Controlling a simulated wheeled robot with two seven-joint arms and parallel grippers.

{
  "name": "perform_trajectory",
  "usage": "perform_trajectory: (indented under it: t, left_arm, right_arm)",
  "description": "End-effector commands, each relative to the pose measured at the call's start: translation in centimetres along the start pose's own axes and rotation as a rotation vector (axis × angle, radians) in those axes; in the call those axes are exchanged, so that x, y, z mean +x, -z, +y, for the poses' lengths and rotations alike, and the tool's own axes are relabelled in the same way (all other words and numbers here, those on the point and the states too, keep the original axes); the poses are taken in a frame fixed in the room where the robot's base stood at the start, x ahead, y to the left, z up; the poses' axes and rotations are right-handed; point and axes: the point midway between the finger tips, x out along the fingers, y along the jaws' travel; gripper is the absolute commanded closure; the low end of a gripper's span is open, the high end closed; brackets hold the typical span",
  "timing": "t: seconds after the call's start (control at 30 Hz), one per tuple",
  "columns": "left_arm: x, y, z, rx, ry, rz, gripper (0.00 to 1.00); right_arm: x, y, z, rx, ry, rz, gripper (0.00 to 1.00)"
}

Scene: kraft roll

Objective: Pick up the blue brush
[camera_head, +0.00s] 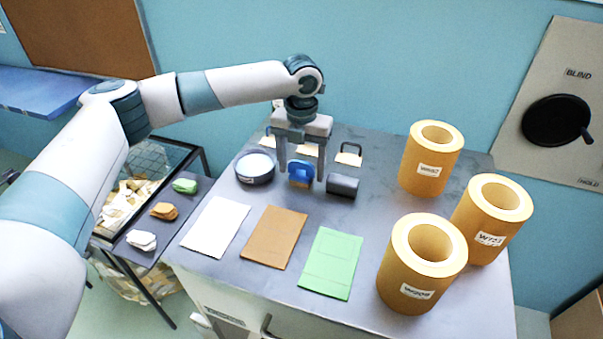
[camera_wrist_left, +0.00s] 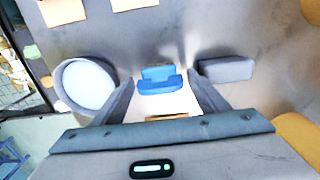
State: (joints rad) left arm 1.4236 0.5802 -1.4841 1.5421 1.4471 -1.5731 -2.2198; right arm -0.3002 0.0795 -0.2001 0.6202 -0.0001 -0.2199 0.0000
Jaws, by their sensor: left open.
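The blue brush (camera_head: 300,172) stands on the grey table top, between a round tin and a dark block. My left gripper (camera_head: 301,178) points down over it, with one finger on each side of the brush. In the left wrist view the brush (camera_wrist_left: 160,80) shows between the two open fingers (camera_wrist_left: 163,92), with a gap on both sides. A pale and brown part shows below the blue handle. The picture does not show any finger touching the brush. My right gripper is not in view.
The round tin (camera_head: 255,168) and the dark block (camera_head: 342,186) stand close on either side. White (camera_head: 216,226), brown (camera_head: 274,237) and green (camera_head: 331,262) sheets lie in front. Large kraft rolls (camera_head: 423,262) stand at the right. Small cards with dark handles stand behind.

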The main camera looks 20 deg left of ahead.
Motion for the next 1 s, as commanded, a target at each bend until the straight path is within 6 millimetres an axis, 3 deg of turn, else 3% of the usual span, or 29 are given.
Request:
perform_trajectory:
  t: [0.3,0.5,1.0]
  left_arm:
    - [-0.02,0.0,-0.01,0.0,0.0,0.0,0.33]
    - [-0.03,0.0,-0.01,0.0,0.0,0.0,0.78]
    - [-0.94,-0.05,-0.03,0.0,0.001,-0.001,0.78]
  right_arm:
    - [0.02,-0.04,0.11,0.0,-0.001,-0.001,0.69]
    - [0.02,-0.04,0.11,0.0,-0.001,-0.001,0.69]
    - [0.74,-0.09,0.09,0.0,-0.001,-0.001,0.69]
